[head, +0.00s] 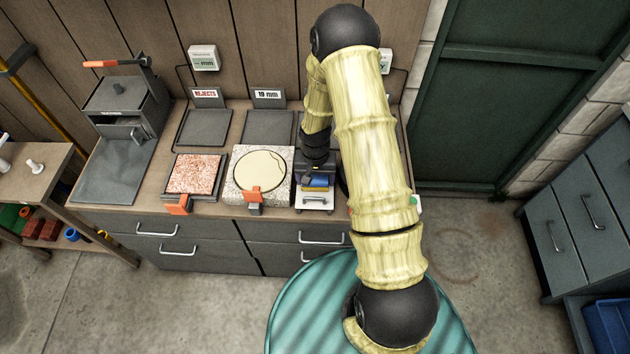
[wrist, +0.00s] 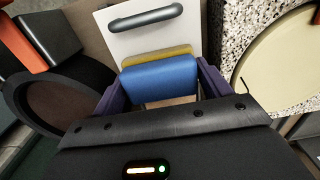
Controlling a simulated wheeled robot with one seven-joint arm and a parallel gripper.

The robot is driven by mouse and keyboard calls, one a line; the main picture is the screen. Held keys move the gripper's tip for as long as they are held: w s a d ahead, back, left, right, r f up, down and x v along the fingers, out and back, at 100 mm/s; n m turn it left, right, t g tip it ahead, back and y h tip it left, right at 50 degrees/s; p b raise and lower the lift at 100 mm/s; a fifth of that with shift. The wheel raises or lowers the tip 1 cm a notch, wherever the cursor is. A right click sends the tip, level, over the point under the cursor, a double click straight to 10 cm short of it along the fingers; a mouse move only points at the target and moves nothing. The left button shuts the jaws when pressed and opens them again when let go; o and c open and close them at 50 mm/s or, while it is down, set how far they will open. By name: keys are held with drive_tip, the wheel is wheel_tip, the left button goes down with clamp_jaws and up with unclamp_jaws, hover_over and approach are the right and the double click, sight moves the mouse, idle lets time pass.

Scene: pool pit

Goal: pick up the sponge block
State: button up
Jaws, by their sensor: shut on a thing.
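The sponge block (wrist: 158,80) is blue with a yellow layer along its far side. In the wrist view it sits between the two purple fingers of my gripper (wrist: 162,88), which is shut on it. In the head view my gripper (head: 316,172) is over the front of the bench, with a blue strip of the sponge block (head: 318,183) showing below it. My arm hides part of the area around it. I cannot tell whether the block still touches anything beneath it.
A white panel with a grey bar handle (wrist: 140,38) lies just beyond the block. A speckled slab with a cream disc (head: 262,172) is close by on the left in the head view. A reddish slab (head: 194,174) and black trays (head: 205,128) are further left.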

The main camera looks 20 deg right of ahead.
sight(315, 177)
drive_tip(key=shift+r, duration=0.1)
wheel_tip(315, 177, up, 10)
drive_tip(key=shift+f+b, duration=0.1)
drive_tip(key=shift+b, duration=0.5)
idle(0.4)
drive_tip(key=shift+o, duration=1.3)
drive_tip(key=shift+c, duration=0.8)
drive_tip(key=shift+a, duration=0.1)
